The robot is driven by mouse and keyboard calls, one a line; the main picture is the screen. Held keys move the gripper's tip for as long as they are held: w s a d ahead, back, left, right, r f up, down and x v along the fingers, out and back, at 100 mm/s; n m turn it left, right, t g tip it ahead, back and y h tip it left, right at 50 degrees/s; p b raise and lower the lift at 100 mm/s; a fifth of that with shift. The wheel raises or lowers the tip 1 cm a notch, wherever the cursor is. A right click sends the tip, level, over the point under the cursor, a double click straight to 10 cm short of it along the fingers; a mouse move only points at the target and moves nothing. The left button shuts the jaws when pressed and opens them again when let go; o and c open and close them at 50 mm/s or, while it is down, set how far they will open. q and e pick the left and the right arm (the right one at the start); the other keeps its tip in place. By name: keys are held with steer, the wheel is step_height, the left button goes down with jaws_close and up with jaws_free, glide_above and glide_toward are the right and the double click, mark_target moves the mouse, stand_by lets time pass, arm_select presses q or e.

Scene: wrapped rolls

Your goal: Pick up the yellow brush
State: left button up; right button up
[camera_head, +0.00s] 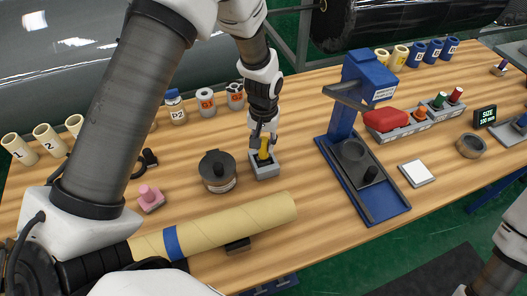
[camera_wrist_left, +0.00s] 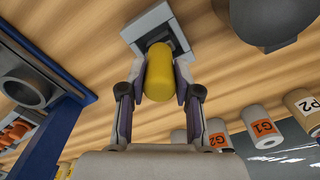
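The yellow brush (camera_head: 264,154) stands upright in a small grey square holder (camera_head: 265,171) near the middle of the table. In the left wrist view its rounded yellow handle (camera_wrist_left: 159,72) lies between the two fingers, with the holder (camera_wrist_left: 148,27) beyond it. My left gripper (camera_head: 263,141) comes down from above and is shut on the handle, with a finger pad against each side; it also shows in the left wrist view (camera_wrist_left: 161,88). The brush's lower end is hidden inside the holder. My right gripper is out of view; only part of my right arm shows.
A dark lidded pot (camera_head: 217,171) stands just left of the holder. A wrapped roll (camera_head: 215,226) lies in front. A blue press-like stand (camera_head: 361,178) is to the right. Labelled jars (camera_head: 205,102) stand behind. Bare wood lies between holder and stand.

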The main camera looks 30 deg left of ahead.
arm_select(q)
jaws_close()
step_height(320, 180, up, 10)
steer(key=shift+f+b, duration=0.2)
steer(key=shift+b, duration=0.95)
steer(key=shift+r, duration=0.15)
steer(key=shift+w, duration=0.2)
stand_by(1.1)
